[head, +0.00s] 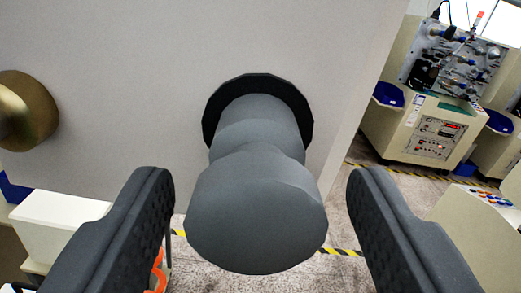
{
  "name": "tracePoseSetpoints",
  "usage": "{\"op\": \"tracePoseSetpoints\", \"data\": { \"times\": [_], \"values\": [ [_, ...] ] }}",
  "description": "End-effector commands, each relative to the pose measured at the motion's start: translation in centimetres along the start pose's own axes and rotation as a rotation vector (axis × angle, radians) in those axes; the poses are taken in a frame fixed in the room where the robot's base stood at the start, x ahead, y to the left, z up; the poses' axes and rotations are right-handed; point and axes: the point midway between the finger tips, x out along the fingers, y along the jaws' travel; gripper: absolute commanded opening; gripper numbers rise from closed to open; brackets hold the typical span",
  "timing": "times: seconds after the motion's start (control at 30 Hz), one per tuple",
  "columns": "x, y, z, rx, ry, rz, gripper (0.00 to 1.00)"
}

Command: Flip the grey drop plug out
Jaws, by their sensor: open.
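The grey drop plug (257,217) sticks out of a pale upright panel (130,90) toward the camera. It has a wide rounded end and a narrower neck behind it. A black round collar (303,113) surrounds its base at the panel. My gripper (262,195) is open, with one dark finger on each side of the plug's wide end. Clear gaps show between the plug and both fingers, and nothing is held.
A brass-coloured knob (27,110) sticks out of the panel at the left. A white box (60,222) stands below it. Machines with controls (430,125) stand at the right beyond the panel's edge. Yellow-black tape (340,251) marks the floor.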

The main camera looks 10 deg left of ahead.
Motion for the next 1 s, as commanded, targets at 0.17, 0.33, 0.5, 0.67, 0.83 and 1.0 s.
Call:
{"op": "tracePoseSetpoints", "data": {
  "times": [0.17,0.33,0.5,0.67,0.83,1.0],
  "values": [
    [0.8,-0.1,0.1,-0.001,-0.001,-0.002,0.57],
    [0.9,-0.2,0.1,-0.002,-0.002,-0.002,0.57],
    [0.9,-0.2,0.1,-0.002,-0.002,-0.002,0.46],
    [0.9,-0.2,0.1,-0.001,-0.002,-0.003,0.02],
    [0.7,-0.2,0.1,-0.001,-0.001,-0.002,0.00],
    [-0.6,-0.1,0.2,-0.003,0.001,-0.001,0.00]
  ]
}}
